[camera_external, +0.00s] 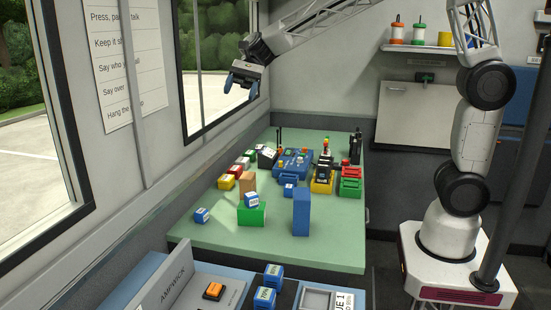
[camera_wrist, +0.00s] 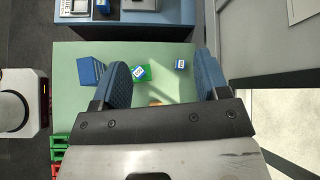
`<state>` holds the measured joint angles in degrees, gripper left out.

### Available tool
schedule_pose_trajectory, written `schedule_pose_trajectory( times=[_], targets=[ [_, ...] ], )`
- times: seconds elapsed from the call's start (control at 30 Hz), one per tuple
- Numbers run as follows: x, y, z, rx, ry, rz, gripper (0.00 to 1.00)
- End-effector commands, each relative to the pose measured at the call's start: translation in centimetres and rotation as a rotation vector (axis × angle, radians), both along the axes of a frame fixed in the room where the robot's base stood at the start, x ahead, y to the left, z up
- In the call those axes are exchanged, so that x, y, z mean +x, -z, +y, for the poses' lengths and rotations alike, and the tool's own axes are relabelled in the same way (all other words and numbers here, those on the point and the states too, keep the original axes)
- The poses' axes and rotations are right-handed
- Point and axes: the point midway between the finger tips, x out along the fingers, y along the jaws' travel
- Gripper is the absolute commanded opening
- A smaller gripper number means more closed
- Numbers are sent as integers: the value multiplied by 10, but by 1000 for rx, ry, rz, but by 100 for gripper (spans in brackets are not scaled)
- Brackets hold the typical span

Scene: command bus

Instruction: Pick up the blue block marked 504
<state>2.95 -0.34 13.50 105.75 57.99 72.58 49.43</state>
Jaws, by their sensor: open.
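Several small blue blocks with white labels are in view; I cannot read which is 504. One blue block (camera_external: 252,199) sits on a green block (camera_external: 250,215); it also shows in the wrist view (camera_wrist: 138,71). Another blue block (camera_external: 202,215) lies on the green table top at the left, seen in the wrist view (camera_wrist: 180,65). A third blue block (camera_external: 289,190) is farther back by the blue case. Two more blue blocks (camera_external: 273,275) (camera_external: 265,298) are at the front desk. My gripper (camera_external: 241,86) is open and empty, high above the table by the window.
A tall blue box (camera_external: 301,212) stands upright right of the green block. A brown block (camera_external: 248,182), a blue case (camera_external: 290,165), a yellow-black device (camera_external: 322,181) and green trays (camera_external: 350,187) fill the back. The green table top (camera_external: 230,237) is bare along its front.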

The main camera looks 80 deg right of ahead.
Motion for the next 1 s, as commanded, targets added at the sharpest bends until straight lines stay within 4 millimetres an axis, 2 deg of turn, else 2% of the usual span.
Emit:
schedule_pose_trajectory(
  times=[0.03, 0.1, 0.2, 0.4, 0.77, 1.0],
  targets=[
    [15, 5, 1, 30, 24, 30, 68],
    [32, 9, 2, 70, 57, 67, 68],
    [50, 12, 4, 115, 91, 106, 68],
    [76, 18, 5, 178, 137, 163, 68],
    [109, 28, 5, 257, 193, 237, 68],
    [108, 89, 6, 258, 194, 243, 68]
  ],
)
